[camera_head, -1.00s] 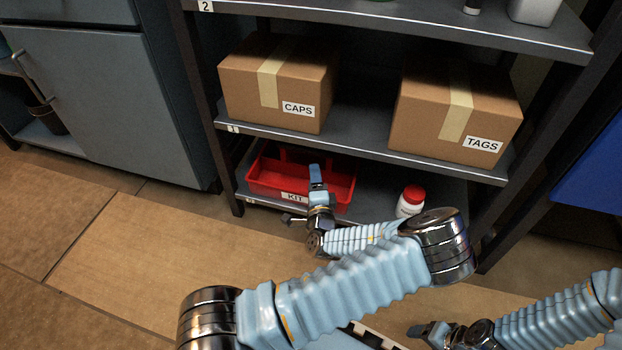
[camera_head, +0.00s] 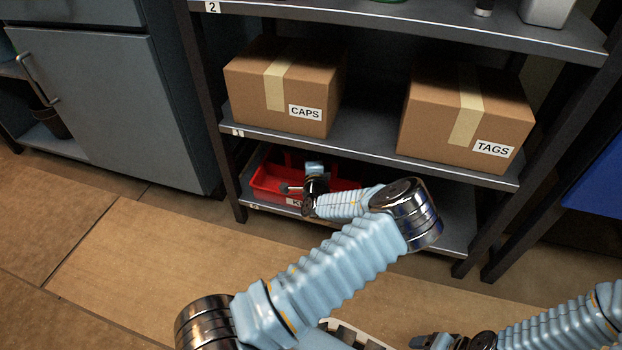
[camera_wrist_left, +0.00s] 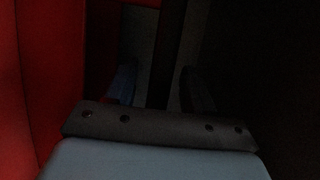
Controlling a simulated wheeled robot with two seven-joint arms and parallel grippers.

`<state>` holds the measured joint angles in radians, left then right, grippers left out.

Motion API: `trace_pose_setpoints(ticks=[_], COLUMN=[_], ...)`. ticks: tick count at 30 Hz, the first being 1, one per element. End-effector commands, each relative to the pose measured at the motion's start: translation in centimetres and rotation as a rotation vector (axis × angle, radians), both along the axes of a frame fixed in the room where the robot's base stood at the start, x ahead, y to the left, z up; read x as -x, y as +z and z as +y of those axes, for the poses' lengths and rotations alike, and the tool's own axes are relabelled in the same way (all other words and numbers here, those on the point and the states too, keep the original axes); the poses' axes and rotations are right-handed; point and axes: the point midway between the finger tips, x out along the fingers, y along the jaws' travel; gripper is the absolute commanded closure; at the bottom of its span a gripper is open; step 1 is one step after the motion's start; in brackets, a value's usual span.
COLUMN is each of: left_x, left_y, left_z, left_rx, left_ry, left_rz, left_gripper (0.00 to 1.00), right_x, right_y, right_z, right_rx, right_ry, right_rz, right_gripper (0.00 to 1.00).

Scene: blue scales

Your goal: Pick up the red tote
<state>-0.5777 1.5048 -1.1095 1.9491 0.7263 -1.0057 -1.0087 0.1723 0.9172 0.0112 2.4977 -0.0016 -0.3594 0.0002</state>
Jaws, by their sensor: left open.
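The red tote (camera_head: 268,183), labelled KIT, sits on the lowest shelf; my left arm hides its right part and some of its label. My left gripper (camera_head: 314,168) is over the tote's middle in the head view and looks open. In the dark left wrist view, its two fingers (camera_wrist_left: 160,88) are spread apart, with a dark upright band between them that I cannot identify. The tote's red side (camera_wrist_left: 38,80) fills the left edge there. Contact cannot be told. My right gripper (camera_head: 430,341) is low at the bottom edge, partly cut off, far from the tote.
Cardboard boxes marked CAPS (camera_head: 290,85) and TAGS (camera_head: 460,118) stand on the shelf (camera_head: 365,143) above the tote, limiting headroom. Dark rack posts (camera_head: 228,170) stand at the sides. A grey cabinet (camera_head: 110,100) is at left. The floor in front is open.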

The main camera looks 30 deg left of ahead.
Motion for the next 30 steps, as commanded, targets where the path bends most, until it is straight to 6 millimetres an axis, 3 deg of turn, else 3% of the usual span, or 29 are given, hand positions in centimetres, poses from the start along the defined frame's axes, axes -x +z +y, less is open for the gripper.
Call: trace_pose_setpoints(ticks=[1,12,30], left_x=[0.02,0.04,0.02], left_y=[0.0,-0.02,0.79], left_z=[-0.01,-0.03,-0.01], left_rx=[0.0,0.001,0.0], left_ry=[0.0,0.0,0.001], left_rz=[0.0,-0.001,-0.003], left_gripper=[0.47,1.0,1.0], right_x=[0.0,0.0,0.01], right_y=[0.01,0.01,0.32], right_z=[0.01,0.01,0.01], right_rx=[0.0,0.0,0.0], right_ry=[0.0,0.0,0.0], right_rz=[0.0,0.0,0.0], right_gripper=[0.28,0.28,0.28])
